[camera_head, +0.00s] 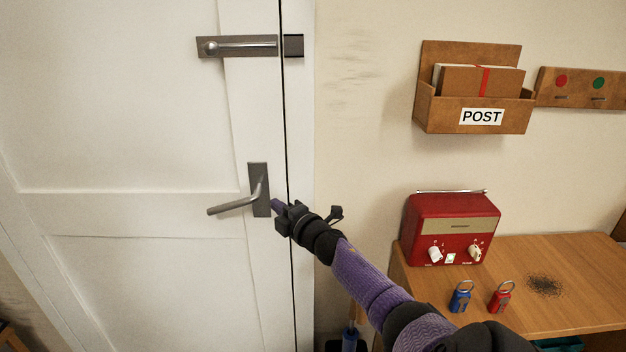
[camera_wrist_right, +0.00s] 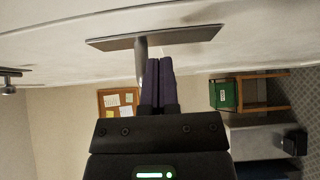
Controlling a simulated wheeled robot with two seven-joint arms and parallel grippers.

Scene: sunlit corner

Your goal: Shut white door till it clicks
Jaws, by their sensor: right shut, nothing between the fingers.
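The white door (camera_head: 130,130) fills the left of the head view, with a thin dark line between its right edge and the white frame (camera_head: 304,130). I cannot tell whether it is latched. Its grey lever handle (camera_head: 236,205) slants slightly down to the left from a grey plate (camera_head: 259,178). My right gripper (camera_head: 277,204) is shut and empty, its purple fingertips at the door's edge just right of the plate. In the wrist view the shut fingers (camera_wrist_right: 159,66) point at the door beside the handle plate (camera_wrist_right: 190,37); contact is unclear. My left gripper is not in view.
A grey slide bolt (camera_head: 240,46) sits high on the door, its keeper (camera_head: 293,46) on the frame. Right of my arm, a wooden table (camera_head: 570,270) holds a red radio (camera_head: 450,230) and blue (camera_head: 460,298) and red (camera_head: 500,298) padlock-like tags. A POST box (camera_head: 430,112) hangs above.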

